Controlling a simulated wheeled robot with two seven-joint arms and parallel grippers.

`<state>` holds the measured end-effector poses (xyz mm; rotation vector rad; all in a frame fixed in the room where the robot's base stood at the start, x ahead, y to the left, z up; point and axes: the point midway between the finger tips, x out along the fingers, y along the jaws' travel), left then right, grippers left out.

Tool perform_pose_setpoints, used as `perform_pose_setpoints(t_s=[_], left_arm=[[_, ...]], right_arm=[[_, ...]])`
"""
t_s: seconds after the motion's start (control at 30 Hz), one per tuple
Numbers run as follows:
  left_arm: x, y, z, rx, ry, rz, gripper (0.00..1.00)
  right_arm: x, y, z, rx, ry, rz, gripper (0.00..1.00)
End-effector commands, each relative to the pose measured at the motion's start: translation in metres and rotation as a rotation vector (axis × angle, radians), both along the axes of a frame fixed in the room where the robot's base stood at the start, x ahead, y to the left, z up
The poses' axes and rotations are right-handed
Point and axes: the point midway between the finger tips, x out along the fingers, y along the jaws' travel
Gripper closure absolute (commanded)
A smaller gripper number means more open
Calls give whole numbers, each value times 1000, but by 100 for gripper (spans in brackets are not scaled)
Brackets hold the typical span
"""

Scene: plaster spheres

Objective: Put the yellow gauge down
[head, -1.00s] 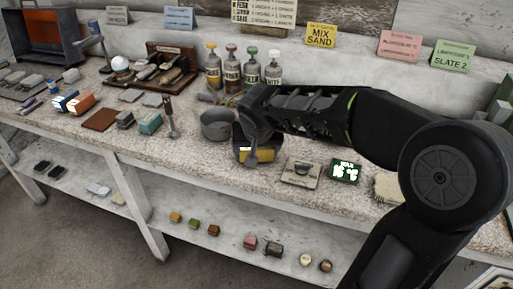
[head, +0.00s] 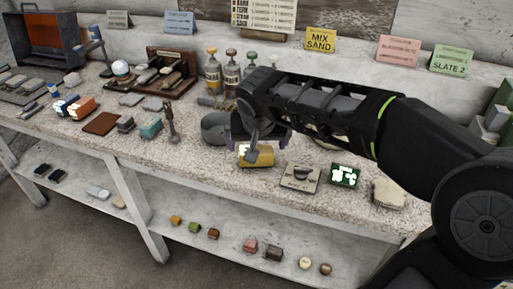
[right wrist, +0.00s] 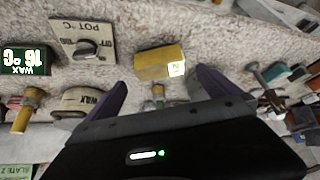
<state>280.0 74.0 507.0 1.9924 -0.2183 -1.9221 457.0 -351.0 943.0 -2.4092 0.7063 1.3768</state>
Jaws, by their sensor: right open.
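The yellow gauge (head: 262,158) is a small yellow block lying on the pale stone-like bench top near its front edge. It also shows in the right wrist view (right wrist: 158,63), with a small lit display at its right end. My right gripper (head: 261,140) is open, just behind and above the gauge in the head view. In the right wrist view, the purple-edged fingers (right wrist: 163,88) stand apart, with the gauge beyond their tips and clear of them. My left gripper is not in view.
A grey pot (head: 214,128) stands left of my right gripper. A dial plate (head: 300,177) and a lit green display (head: 345,175) lie right of the gauge. Several bottles (head: 232,70) stand behind. The bench's front edge is close; a lower shelf (head: 180,205) holds small blocks.

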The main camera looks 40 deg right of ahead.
Motion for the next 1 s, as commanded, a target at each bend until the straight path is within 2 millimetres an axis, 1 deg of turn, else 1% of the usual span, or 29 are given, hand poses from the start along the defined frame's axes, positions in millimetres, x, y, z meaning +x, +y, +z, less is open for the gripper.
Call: perform_pose_setpoints(t_s=[0.03, 0.1, 0.2, 0.3, 0.43, 1.0], left_arm=[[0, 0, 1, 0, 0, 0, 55], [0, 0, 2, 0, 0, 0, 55], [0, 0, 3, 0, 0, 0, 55], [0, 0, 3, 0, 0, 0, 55], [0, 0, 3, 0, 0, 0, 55], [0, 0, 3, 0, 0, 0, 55]], right_arm=[[-4, 3, 11, -1, -5, 1, 0], [-10, 7, 22, -1, -3, 2, 0], [-16, 11, 34, 0, -2, 0, 0], [-20, 13, 42, 0, -1, 1, 0], [-22, 14, 44, 0, 0, 1, 0], [-22, 14, 43, 1, 1, 0, 0]])
